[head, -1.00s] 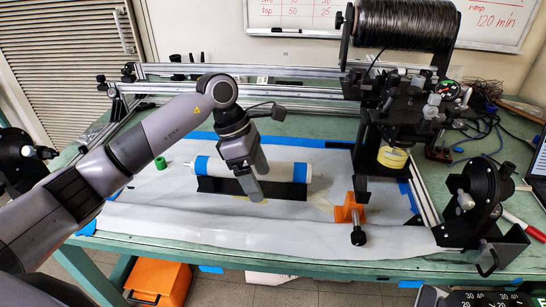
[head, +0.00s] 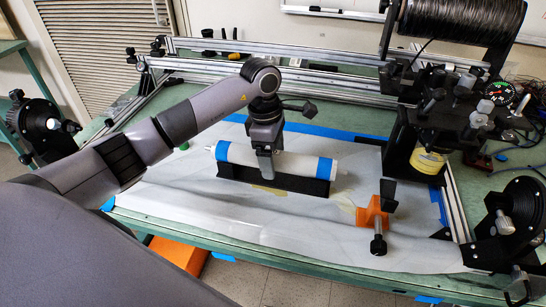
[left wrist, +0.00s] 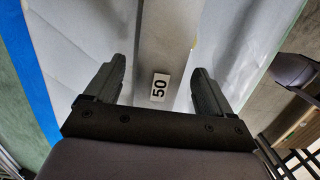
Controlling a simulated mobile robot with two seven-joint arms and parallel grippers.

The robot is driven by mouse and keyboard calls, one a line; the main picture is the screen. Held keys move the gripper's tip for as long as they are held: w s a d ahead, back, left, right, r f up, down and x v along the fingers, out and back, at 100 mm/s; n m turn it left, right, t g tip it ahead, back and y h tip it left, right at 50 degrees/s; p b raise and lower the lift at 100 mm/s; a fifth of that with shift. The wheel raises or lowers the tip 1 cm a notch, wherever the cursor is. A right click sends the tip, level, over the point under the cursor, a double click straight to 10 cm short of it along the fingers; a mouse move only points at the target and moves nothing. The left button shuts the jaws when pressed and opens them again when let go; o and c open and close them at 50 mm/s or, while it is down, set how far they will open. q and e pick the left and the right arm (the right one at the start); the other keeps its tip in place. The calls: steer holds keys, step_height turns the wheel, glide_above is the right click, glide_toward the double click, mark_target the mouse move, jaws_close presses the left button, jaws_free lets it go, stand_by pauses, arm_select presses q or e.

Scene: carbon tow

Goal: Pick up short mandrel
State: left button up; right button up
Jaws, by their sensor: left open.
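The short mandrel (head: 300,163) is a white cylinder with a blue band near each end. It lies level on a black cradle (head: 285,184) on the white sheet. My left gripper (head: 266,172) is at the mandrel from above, left of its middle, and is open. In the left wrist view, the two fingers (left wrist: 158,88) stand on either side of the pale mandrel (left wrist: 165,45), with visible gaps. A white label marked 50 (left wrist: 159,86) shows on it between the fingers. The far finger is hidden in the head view. My right gripper is not in view.
An orange clamp (head: 372,215) stands right of the cradle. A black winding head with a yellow roll (head: 428,161) and a large spool (head: 462,20) are farther right. Aluminium rails (head: 290,72) run along the back. The sheet in front of the cradle is mostly clear.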

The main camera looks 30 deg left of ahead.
arm_select(q)
steer(key=shift+f, duration=0.2)
steer(key=c, duration=1.4)
steer(key=shift+w+r, duration=0.1)
steer(key=shift+r, duration=0.1)
